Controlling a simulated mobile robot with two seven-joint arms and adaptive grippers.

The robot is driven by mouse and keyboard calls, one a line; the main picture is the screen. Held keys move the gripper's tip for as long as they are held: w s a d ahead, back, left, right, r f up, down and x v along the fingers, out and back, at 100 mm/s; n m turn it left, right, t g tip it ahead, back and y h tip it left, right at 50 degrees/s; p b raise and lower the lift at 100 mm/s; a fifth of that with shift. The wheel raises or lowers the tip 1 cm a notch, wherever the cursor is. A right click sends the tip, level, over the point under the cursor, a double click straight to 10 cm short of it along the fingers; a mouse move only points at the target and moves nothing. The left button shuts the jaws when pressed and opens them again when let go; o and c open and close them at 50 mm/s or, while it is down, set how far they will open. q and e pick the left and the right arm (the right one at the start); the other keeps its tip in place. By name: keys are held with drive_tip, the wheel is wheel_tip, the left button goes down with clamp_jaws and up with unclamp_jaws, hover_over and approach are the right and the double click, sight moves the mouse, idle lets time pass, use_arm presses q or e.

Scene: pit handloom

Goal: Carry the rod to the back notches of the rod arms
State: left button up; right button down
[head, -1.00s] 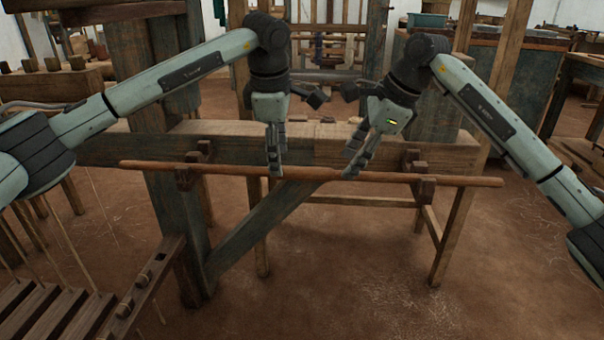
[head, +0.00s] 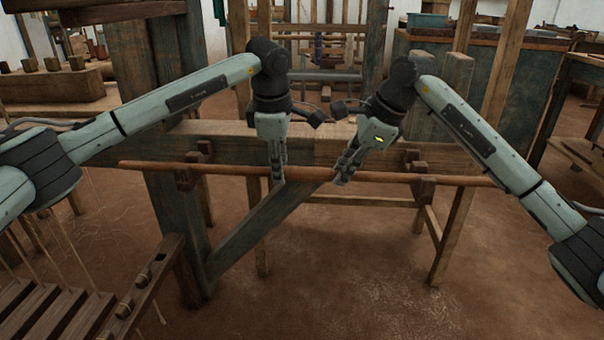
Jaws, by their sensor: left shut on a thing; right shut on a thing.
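The long brown wooden rod (head: 230,169) lies nearly level across the picture in the head view. It crosses the left rod arm (head: 185,181) and the right rod arm (head: 422,190), small dark wooden brackets on the loom beam, and sticks out beyond both. The rod appears at the near part of the arms; whether it rests in a notch I cannot tell. My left gripper (head: 278,179) is shut on the rod left of its middle. My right gripper (head: 344,176) is shut on it right of the middle, tilted. The fingers hide short stretches of the rod.
The thick loom beam (head: 330,152) runs just behind the rod. A post and diagonal brace (head: 255,220) stand below it at left. Slatted treadles (head: 60,310) lie at the lower left. The floor (head: 350,290) in front is clear.

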use_arm(q)
clamp_jaws()
drive_tip(key=shift+r, duration=0.1)
use_arm(e)
drive_tip(key=shift+r, duration=0.1)
